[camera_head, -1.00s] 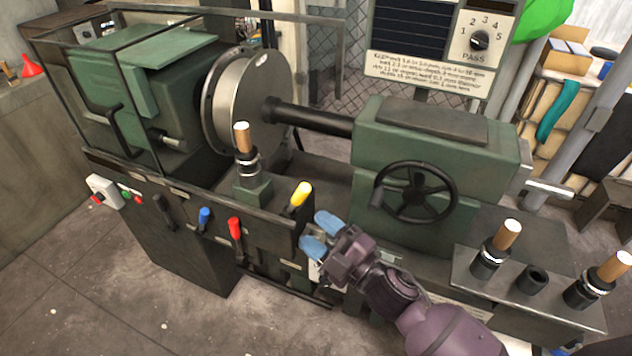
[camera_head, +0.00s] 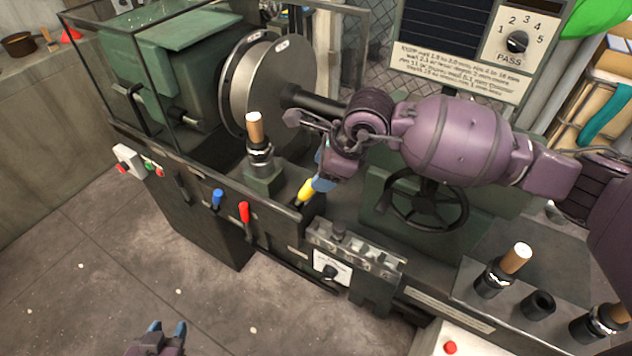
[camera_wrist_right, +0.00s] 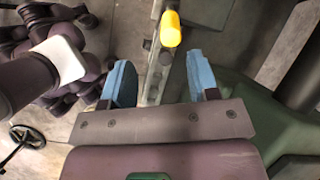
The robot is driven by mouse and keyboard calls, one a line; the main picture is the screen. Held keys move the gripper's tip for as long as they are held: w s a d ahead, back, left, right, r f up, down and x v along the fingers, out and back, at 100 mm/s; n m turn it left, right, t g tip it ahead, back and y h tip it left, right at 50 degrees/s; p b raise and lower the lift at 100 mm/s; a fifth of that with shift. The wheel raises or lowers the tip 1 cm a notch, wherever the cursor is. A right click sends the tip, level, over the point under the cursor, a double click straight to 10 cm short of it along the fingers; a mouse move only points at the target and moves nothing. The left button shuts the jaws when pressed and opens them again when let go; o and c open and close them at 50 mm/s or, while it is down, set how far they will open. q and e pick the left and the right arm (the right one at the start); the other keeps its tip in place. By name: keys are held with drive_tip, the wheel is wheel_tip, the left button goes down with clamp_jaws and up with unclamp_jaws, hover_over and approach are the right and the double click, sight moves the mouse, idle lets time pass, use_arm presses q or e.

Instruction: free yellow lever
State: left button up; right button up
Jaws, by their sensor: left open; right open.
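The yellow lever (camera_head: 305,191) stands on the front of the green lathe, right of the red lever. My right gripper (camera_head: 323,172) is over the lathe bed, with its blue fingers close to the lever; its wrist partly hides them in the head view. In the right wrist view, the yellow lever (camera_wrist_right: 171,29) shows just beyond the gap between the two spread blue fingertips (camera_wrist_right: 161,68). The gripper is open and holds nothing. My left gripper (camera_head: 167,328) is low at the bottom left, open and empty, above the floor.
A red lever (camera_head: 244,212) and a blue lever (camera_head: 217,198) are left of the yellow one. A wooden-handled tool post (camera_head: 256,145) stands behind it. The handwheel (camera_head: 425,200) is under my right arm. The floor in front is clear.

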sight(308, 189)
drive_tip(key=shift+h, duration=0.3)
drive_tip(key=x, duration=0.7)
drive_tip(key=w+x, duration=0.1)
drive_tip(key=x, duration=0.2)
drive_tip(key=shift+w+d+f, duration=0.1)
drive_tip(key=shift+d+f, duration=0.1)
clamp_jaws()
